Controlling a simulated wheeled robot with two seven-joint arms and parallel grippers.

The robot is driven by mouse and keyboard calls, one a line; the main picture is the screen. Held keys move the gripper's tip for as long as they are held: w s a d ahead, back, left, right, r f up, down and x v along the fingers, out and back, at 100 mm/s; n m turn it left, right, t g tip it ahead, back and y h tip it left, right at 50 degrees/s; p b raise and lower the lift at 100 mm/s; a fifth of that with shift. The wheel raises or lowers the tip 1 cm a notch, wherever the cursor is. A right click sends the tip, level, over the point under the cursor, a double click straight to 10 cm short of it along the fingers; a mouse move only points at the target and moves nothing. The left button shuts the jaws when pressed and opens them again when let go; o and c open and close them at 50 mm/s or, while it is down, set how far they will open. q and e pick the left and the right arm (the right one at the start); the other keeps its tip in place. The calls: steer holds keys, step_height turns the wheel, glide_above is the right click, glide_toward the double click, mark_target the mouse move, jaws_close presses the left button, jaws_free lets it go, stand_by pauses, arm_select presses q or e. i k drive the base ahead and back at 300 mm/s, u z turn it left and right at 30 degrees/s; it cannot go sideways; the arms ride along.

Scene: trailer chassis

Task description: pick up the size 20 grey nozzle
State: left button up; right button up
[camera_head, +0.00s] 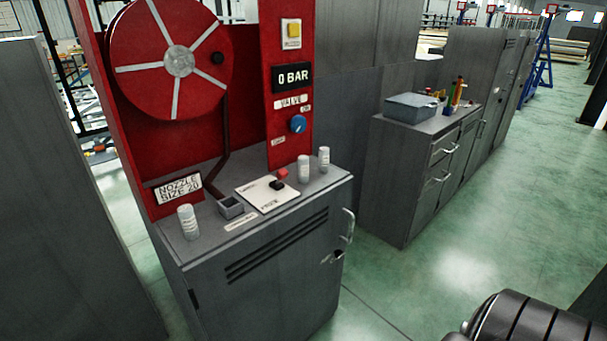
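Three light grey-white cylindrical nozzles stand upright on the grey cabinet top. One nozzle (188,222) is at the left front, below the sign reading "NOZZLE SIZE 20" (178,189). A second nozzle (304,168) and a third nozzle (323,160) stand close together near the right end. Markings on the nozzles are too small to read, so I cannot tell which is size 20. Neither of my grippers is in view.
The cabinet (270,265) carries a small grey open box (231,207) and a white plate (266,194) with a red-and-black knob. A red hose-reel panel (240,110) rises behind. A second cabinet (412,180) stands right, with green floor (480,240) clear beside it.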

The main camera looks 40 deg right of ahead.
mark_target(185, 212)
steer(key=z, duration=0.5)
steer(key=k, duration=1.15)
steer(key=z, duration=1.15)
steer(key=i, duration=1.5)
steer(key=u, duration=0.75)
steer(key=i, duration=0.6)
steer(key=u, duration=0.55)
